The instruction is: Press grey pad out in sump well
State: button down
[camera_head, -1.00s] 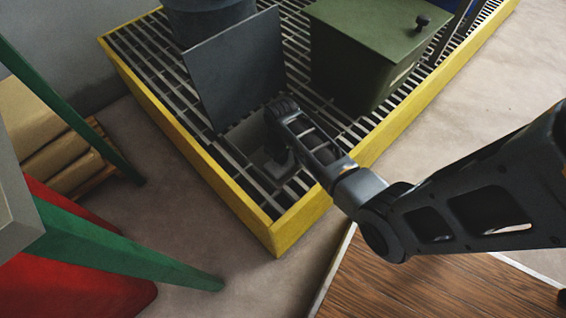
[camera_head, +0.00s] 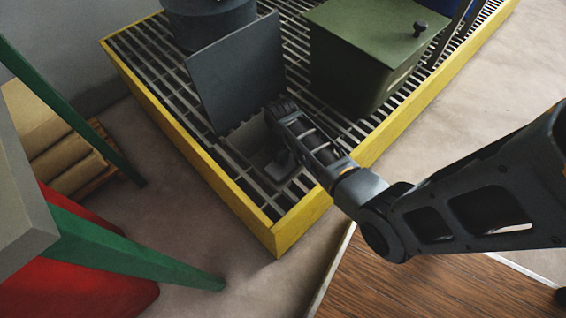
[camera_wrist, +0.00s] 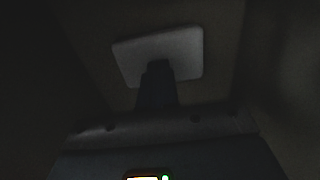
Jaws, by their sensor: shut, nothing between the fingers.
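The sump well (camera_head: 246,138) is a square opening in the grated floor, with its dark grey lid (camera_head: 237,70) standing raised behind it. My arm reaches down into the well from the right. In the wrist view my gripper (camera_wrist: 158,66) is shut and empty, its fingers together in front of the pale grey pad (camera_wrist: 188,48). The fingertips overlap the pad's middle; whether they touch it is too dark to tell. The pad is a rounded rectangle inside the dark well. In the head view my arm hides much of the well's inside.
A yellow-edged grating platform (camera_head: 190,155) surrounds the well. A green box (camera_head: 365,55) with a knob stands to its right, and a dark drum (camera_head: 210,22) behind the lid. A green-legged table (camera_head: 120,255) and red object (camera_head: 85,285) are at the left.

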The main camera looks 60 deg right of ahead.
notch_tip(320, 180, up, 19)
jog(key=p, duration=1.8)
jog(key=shift+f, duration=0.15)
jog(key=shift+w, duration=0.1)
